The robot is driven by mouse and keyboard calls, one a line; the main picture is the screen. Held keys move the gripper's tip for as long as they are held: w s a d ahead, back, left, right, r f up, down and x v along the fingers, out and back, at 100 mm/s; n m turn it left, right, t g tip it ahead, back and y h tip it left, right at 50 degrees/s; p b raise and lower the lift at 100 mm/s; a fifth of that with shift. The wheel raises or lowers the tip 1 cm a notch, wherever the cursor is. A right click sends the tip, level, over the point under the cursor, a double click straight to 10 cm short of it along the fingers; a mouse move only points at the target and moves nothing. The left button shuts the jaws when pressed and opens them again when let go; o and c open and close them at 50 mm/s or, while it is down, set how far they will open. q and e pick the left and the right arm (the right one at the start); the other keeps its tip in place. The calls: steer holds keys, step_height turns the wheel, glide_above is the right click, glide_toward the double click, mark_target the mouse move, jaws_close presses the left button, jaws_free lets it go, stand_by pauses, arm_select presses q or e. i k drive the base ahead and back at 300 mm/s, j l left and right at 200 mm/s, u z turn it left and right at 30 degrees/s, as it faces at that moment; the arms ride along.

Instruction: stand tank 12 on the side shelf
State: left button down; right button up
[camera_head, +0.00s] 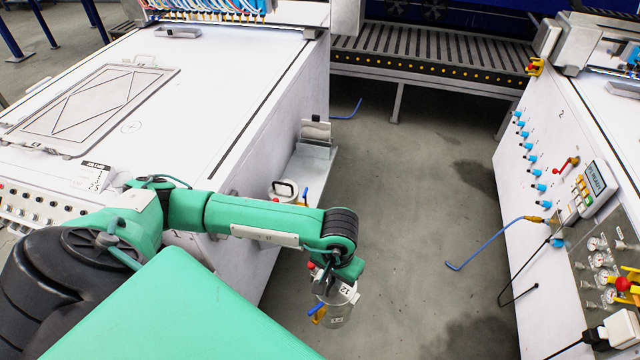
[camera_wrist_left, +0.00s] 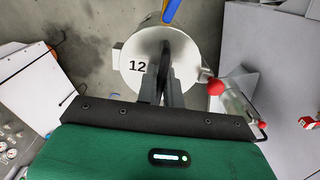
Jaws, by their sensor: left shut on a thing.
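Tank 12 (camera_head: 340,308) is a light metal cylinder with a "12" label, a red knob and a blue and yellow handle. My left gripper (camera_head: 326,282) is shut on its top and holds it over the floor, right of the side shelf. In the left wrist view the tank's round top (camera_wrist_left: 138,72) faces the camera, with the fingers (camera_wrist_left: 165,75) across its middle. The side shelf (camera_head: 312,168) is a grey ledge on the flank of the left white machine. My right gripper is not in view.
A second tank (camera_head: 284,191) stands at the near end of the shelf, and a metal block (camera_head: 316,131) at its far end. The left machine (camera_head: 225,75) and right machine (camera_head: 560,190) flank open floor (camera_head: 425,170). A blue hose (camera_head: 485,250) hangs from the right machine.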

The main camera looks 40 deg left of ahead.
mark_target(303, 177)
steer(key=i+l+u, duration=0.2)
steer(key=i+u, duration=0.25)
steer(key=i, duration=0.3)
steer(key=i+l+u, duration=0.5)
steer(key=i, duration=0.25)
steer(key=i+l+u, duration=0.45)
steer(key=i+l, duration=0.2)
steer(key=l, duration=0.1)
